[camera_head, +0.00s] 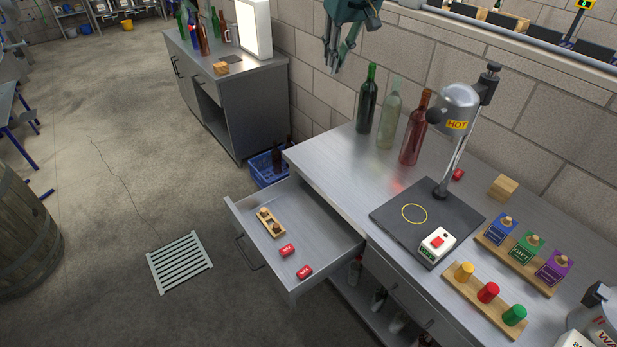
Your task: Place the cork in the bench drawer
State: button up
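The bench drawer (325,224) is pulled out from the front of the metal bench (338,167). In it lie a small wooden holder (272,229) with dark brown pieces and two red labelled pieces (288,250). I cannot pick out the cork for certain. A tan block (503,188) sits on the bench's right side near the wall, and a small red piece (458,174) lies left of it. My gripper (334,70) hangs high, pointing down, above the bench's far left end near the wall. I see nothing held, but its finger opening is unclear.
Dark, clear and red bottles (411,130) stand at the bench's back left. A lamp marked HOT (457,110) rises over a black plate (388,216) with a yellow ring. A switch box (437,244), colored knobs and tagged blocks fill the right. The bench's front left is clear.

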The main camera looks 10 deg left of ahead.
jog(key=s+a+n+g+y+b, duration=0.15)
jog(key=s+a+n, duration=0.35)
jog(key=a, duration=1)
jog(key=m, duration=0.1)
send_over(282, 216)
jog(key=d, duration=0.1)
notch_tip(282, 216, down, 45)
jog(key=shift+s+d+f+t+h, duration=0.25)
jog(key=shift+s+f, duration=0.2)
jog(key=shift+f, duration=0.25)
jog(key=shift+f+b, duration=0.95)
jog(key=shift+f, duration=2.15)
jog(key=shift+f+b, duration=0.5)
jog(key=shift+f, duration=1.35)
jog(key=shift+f, duration=0.15)
